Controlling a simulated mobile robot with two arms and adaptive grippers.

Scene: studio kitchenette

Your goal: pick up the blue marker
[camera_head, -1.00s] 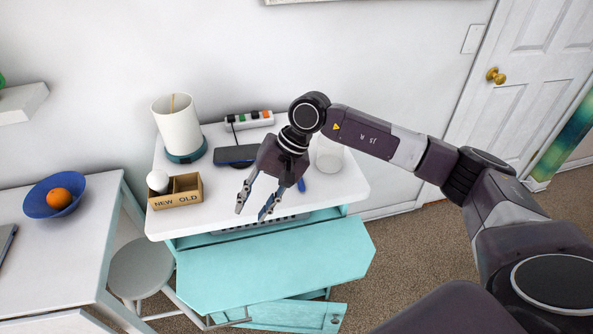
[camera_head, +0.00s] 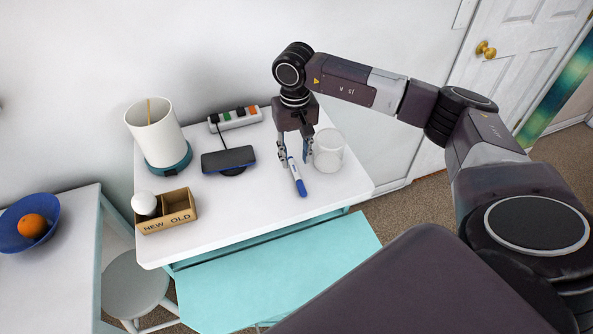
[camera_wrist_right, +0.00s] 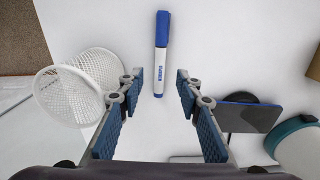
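The blue marker (camera_head: 298,178) has a white barrel and a blue cap and lies on the white tabletop in the head view. It also shows in the right wrist view (camera_wrist_right: 161,55), with its cap end farther away, centred between the fingers. My right gripper (camera_head: 294,160) is open and empty, its fingers pointing down above the table at the marker's far end. In the right wrist view the open fingers (camera_wrist_right: 158,112) stand on either side of the marker's line, without gripping it. My left gripper is not in view.
A white mesh cup (camera_head: 328,150) stands close to the right of my right gripper. A phone on a stand (camera_head: 228,158), a power strip (camera_head: 236,118), a lamp (camera_head: 158,135) and a small divided box (camera_head: 167,212) are to the left.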

